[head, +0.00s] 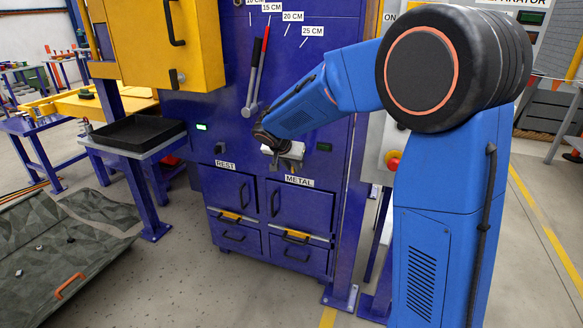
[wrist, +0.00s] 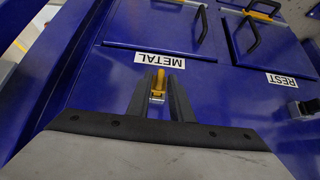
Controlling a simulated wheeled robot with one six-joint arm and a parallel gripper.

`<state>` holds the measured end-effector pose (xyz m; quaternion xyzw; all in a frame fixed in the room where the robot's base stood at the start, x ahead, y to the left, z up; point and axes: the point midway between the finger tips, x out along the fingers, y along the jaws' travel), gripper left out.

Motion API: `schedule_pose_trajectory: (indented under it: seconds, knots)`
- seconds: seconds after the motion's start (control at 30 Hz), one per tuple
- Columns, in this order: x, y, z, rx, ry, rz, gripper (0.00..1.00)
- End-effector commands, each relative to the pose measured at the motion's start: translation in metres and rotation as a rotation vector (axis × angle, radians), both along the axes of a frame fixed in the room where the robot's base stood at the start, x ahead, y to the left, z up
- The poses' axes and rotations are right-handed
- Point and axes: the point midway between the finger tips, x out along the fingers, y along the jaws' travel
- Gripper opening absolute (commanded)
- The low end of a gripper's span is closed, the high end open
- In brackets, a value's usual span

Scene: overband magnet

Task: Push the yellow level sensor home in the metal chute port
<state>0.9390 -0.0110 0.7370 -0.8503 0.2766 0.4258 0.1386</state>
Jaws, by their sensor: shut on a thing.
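The yellow level sensor (wrist: 159,80) shows in the wrist view between the two dark fingers of my gripper (wrist: 159,88), which is shut on it. A small pale part sits at its near end. The far end points at the blue panel near the METAL label (wrist: 160,60), which appears upside down. The chute port itself cannot be made out, so I cannot tell how deep the sensor sits. In the head view my gripper (head: 289,158) is at the blue cabinet face just above the METAL label (head: 299,181); the sensor is hidden there.
The blue cabinet has a METAL door (head: 300,210) and a REST door (head: 230,189) with handles. A lever with a red grip (head: 265,45) stands above my gripper. A black tray (head: 138,136) is at left. A red emergency button (head: 394,163) is to the right.

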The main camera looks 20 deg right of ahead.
Motion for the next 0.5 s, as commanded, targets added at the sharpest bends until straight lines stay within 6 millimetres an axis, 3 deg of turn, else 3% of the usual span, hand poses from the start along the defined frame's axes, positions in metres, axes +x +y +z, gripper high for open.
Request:
schedule_pose_trajectory:
  seconds: [0.5]
  knots:
    - [0.0085,-0.0065,-0.0001,0.0,0.0,-0.001,0.0]
